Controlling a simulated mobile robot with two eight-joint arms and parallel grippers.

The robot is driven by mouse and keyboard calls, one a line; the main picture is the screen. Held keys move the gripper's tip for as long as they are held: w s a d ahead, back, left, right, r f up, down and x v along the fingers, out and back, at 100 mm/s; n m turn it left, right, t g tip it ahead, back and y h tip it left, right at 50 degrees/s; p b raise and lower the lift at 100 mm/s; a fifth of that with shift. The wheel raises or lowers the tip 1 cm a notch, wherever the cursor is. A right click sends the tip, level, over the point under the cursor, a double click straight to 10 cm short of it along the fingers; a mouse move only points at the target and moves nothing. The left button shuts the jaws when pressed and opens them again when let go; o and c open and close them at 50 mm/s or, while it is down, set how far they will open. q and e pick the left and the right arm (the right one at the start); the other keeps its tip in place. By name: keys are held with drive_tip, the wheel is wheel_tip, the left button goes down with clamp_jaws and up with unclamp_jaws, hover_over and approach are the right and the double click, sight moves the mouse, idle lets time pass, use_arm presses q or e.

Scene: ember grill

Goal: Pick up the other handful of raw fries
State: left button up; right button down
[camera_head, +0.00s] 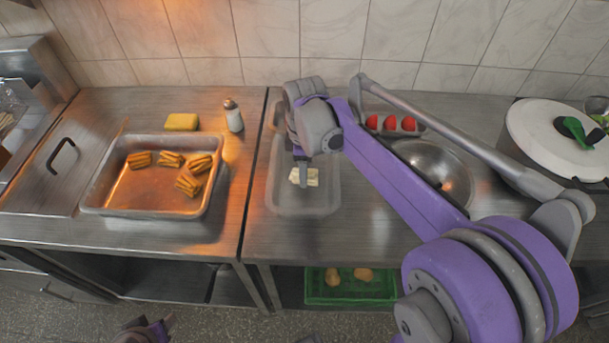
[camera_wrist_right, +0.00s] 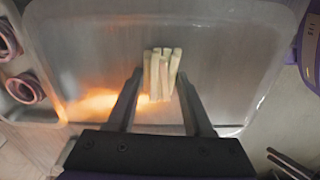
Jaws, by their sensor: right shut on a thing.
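A small bundle of pale raw fries (camera_head: 311,178) is in the clear tray (camera_head: 305,207) on the middle counter. It also shows in the right wrist view (camera_wrist_right: 161,70), with its lower part between the fingers. My right gripper (camera_head: 302,180) reaches down into the tray from above. In the right wrist view its two dark fingers (camera_wrist_right: 160,98) stand on either side of the bundle, shut on it. Whether the fries touch the tray floor I cannot tell.
A metal pan (camera_head: 150,205) with several browned fries bundles (camera_head: 188,184) stands on the left. A yellow block (camera_head: 181,122) and a shaker (camera_head: 233,115) stand behind it. Red items (camera_head: 390,123), a steel bowl (camera_head: 450,165) and a white-lidded pot (camera_head: 540,125) are on the right.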

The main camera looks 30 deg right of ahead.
wheel_tip(320, 180, up, 8)
drive_tip(key=shift+r+p, duration=0.1)
drive_tip(key=shift+p, duration=0.4)
use_arm(q)
drive_tip(key=r+p, duration=0.1)
drive_tip(key=r, duration=0.1)
drive_tip(key=w+r+p, duration=0.1)
drive_tip(key=r, duration=0.1)
drive_tip(key=shift+w, duration=0.2)
use_arm(e)
drive_tip(key=r, duration=0.1)
drive_tip(key=w+r, duration=0.1)
drive_tip(key=shift+r, duration=0.35)
use_arm(q)
drive_tip(key=shift+s, duration=0.1)
use_arm(e)
drive_tip(key=shift+s, duration=0.15)
